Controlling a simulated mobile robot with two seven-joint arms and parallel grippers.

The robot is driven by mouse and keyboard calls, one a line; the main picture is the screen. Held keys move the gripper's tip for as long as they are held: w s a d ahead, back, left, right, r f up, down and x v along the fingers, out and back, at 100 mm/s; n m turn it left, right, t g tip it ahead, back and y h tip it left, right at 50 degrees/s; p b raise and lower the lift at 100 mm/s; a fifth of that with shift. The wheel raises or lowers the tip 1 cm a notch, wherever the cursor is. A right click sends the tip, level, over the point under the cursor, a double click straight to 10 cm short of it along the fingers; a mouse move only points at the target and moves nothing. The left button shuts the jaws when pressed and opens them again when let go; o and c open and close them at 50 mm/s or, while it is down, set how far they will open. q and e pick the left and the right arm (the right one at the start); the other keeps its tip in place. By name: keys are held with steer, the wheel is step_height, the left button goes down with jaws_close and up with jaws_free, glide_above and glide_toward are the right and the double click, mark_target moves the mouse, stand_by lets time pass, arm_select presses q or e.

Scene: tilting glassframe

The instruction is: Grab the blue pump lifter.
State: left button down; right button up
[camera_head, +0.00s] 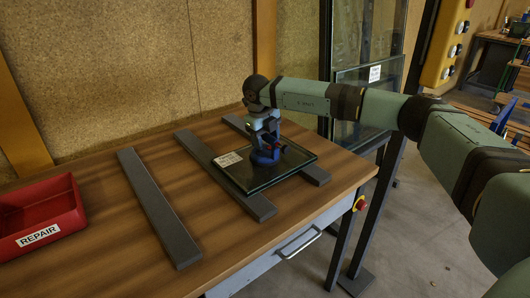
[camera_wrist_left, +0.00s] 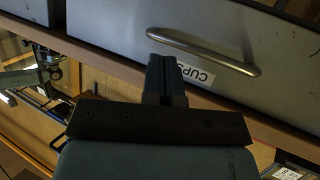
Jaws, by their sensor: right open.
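The blue pump lifter (camera_head: 264,156) stands on a dark glass pane (camera_head: 245,178) on the wooden workbench in the head view. A small red part shows at its side. My right gripper (camera_head: 267,139) comes down over the lifter from above and is open around its upper part. The gripper hides the top of the lifter, and I cannot tell whether the fingers touch it. My left gripper (camera_wrist_left: 165,68) shows only in the left wrist view. Its fingers are together and empty, in front of a drawer handle (camera_wrist_left: 200,50).
Dark bars (camera_head: 158,208) lie across the workbench (camera_head: 105,235), some under the pane. A red REPAIR bin (camera_head: 65,208) sits at the left. A glass sheet (camera_head: 352,112) stands in a rack behind the bench. A drawer labelled CUPS (camera_wrist_left: 270,50) is near my left gripper.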

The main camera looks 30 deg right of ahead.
steer(key=shift+r, duration=0.1)
jaws_close()
